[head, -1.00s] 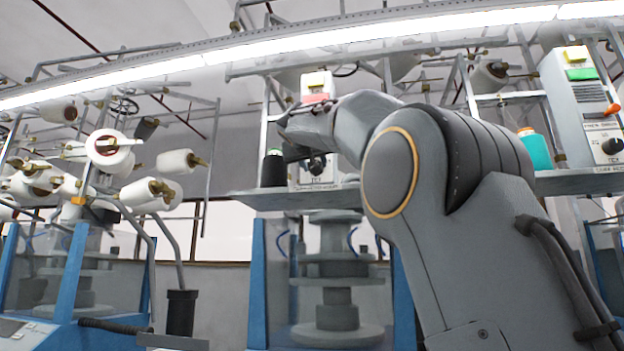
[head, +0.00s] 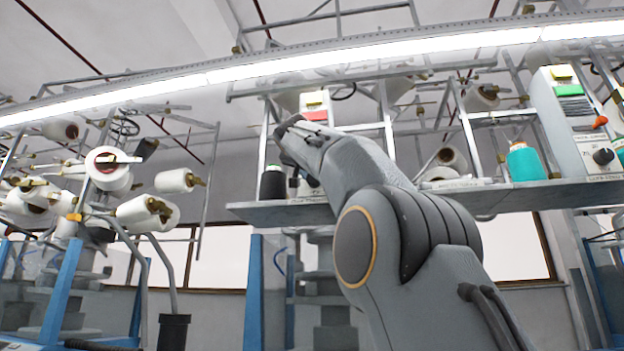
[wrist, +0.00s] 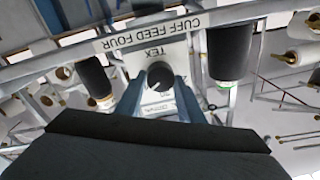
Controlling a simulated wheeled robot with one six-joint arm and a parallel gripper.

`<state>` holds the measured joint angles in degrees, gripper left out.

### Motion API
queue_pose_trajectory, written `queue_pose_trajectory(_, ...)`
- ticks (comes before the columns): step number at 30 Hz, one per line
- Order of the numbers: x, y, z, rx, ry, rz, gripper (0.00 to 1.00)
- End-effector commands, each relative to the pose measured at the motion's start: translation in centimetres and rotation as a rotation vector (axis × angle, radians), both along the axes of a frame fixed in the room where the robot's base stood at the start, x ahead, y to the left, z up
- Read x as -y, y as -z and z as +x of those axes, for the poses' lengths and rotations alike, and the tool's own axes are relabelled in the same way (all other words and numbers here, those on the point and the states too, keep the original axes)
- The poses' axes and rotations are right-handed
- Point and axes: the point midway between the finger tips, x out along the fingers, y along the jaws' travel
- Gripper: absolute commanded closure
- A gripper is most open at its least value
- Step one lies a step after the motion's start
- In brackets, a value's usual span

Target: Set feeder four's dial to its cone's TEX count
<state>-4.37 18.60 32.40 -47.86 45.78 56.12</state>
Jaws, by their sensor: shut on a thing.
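Feeder four's box (head: 315,115) stands on the shelf in the head view, partly hidden by my arm. In the upside-down wrist view its plate reads "CUFF FEED FOUR" (wrist: 152,34) and "TEX". The round black dial (wrist: 160,76) sits below that lettering, between my fingertips. My gripper (wrist: 157,92) is shut on the dial. The pointer setting and scale numbers are too small to read. A black cone (head: 272,183) stands close to the left of the box; it also shows at the right in the wrist view (wrist: 231,55). I cannot read a count on it.
Another dark cone (wrist: 95,78) is on the box's other side in the wrist view. A teal cone (head: 525,160) and a second feeder box (head: 572,125) with a dial stand farther right on the shelf (head: 450,200). Yarn-cone racks fill the left.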

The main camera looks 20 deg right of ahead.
Motion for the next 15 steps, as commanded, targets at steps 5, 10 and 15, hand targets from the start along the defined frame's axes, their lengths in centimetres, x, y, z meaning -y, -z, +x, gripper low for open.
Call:
queue_pose_trajectory(5,-0.09,0.14,0.11,0.0,-0.002,0.005,0.88)
queue_pose_trajectory(10,-0.09,0.14,0.11,-0.001,-0.002,0.004,0.88)
queue_pose_trajectory(15,-0.06,0.1,0.09,-0.001,-0.001,0.003,0.47)
